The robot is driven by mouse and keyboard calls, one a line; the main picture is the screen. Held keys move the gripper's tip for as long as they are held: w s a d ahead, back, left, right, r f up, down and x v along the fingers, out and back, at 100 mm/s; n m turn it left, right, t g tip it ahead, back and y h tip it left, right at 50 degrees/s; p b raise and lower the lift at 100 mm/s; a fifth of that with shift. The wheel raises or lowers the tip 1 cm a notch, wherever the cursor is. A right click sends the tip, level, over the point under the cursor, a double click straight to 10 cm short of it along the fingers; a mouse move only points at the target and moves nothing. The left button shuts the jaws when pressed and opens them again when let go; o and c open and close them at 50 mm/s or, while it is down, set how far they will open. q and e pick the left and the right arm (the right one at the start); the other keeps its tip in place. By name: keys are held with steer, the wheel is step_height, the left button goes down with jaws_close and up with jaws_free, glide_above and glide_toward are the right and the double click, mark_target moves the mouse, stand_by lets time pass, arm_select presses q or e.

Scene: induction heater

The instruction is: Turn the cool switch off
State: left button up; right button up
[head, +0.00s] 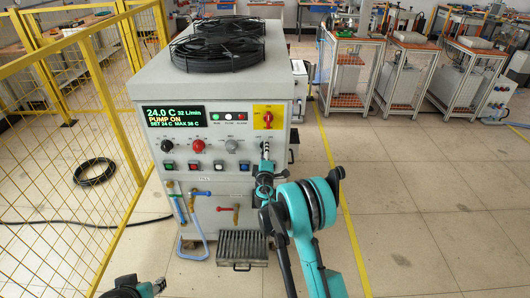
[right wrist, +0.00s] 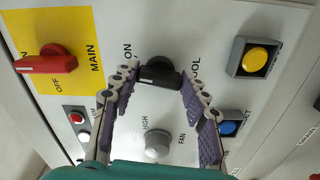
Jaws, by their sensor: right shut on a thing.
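The cool switch is a black rotary knob (right wrist: 159,73) on the white front panel, with "ON" printed to its left and the end of a "COOL" label to its right in the right wrist view. My right gripper (right wrist: 158,78) is shut on this knob, one finger on each side. In the head view my right gripper (head: 265,160) is at the right side of the heater's front panel, below the yellow main switch plate, and hides the knob. Which setting the knob points to is hard to tell.
The red main switch (right wrist: 48,63), a yellow button (right wrist: 254,60), a blue button (right wrist: 229,128) and a grey fan knob (right wrist: 157,144) surround the cool switch. The heater cabinet (head: 222,85) stands beside a yellow fence (head: 90,75). The floor to the right is open.

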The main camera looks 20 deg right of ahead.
steer(key=shift+n, duration=1.9)
steer(key=o, duration=1.2)
steer(key=shift+c, duration=0.2)
steer(key=v, duration=1.2)
